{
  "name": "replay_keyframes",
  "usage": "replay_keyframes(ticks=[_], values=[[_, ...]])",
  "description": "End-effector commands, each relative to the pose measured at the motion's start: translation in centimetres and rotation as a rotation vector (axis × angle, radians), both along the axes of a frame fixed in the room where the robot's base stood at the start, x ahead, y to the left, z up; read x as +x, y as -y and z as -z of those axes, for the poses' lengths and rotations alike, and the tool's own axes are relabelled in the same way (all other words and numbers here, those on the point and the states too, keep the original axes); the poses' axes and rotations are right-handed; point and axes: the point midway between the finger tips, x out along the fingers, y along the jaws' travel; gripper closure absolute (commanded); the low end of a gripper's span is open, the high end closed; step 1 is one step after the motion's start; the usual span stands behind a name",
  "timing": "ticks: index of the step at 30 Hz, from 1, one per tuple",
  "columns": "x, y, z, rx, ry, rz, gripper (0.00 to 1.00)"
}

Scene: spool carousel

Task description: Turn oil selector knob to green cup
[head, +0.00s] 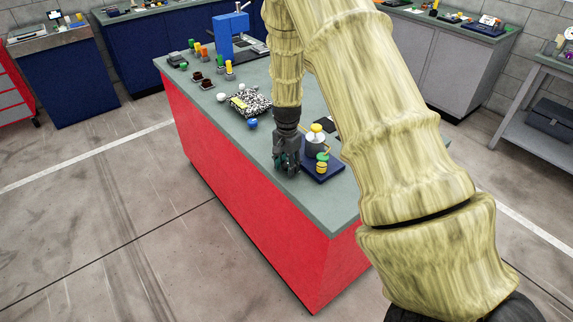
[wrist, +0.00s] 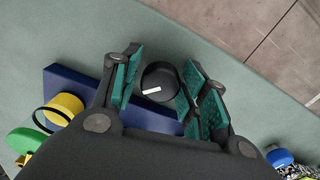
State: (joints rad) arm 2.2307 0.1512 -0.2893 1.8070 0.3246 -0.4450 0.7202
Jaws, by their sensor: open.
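The black round knob (wrist: 162,78) with a white pointer mark lies between my gripper's (wrist: 160,85) spread fingers in the wrist view. The mark points toward the left of that view. The fingers stand on either side of the knob; I cannot tell whether they touch it. A dark blue plate (wrist: 72,83) extends left of the knob. In the head view my gripper (head: 287,168) is low at the plate's (head: 335,166) left side, hiding the knob. The green piece (head: 322,157) stands right of it.
A blue ball-like object (head: 252,123) and a black-and-white patterned tray (head: 262,104) lie farther left on the bench (head: 318,210). The bench edge is close to my gripper.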

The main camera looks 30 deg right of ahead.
Motion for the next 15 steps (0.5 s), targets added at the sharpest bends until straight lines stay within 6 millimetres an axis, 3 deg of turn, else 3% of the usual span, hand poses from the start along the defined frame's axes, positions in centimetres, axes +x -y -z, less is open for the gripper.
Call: replay_keyframes(ticks=[8, 15], values=[[0.1, 0.0, -0.7, -0.001, 0.002, -0.001, 0.56], [0.2, 0.1, -4.3, -0.003, 0.005, -0.001, 0.56]])
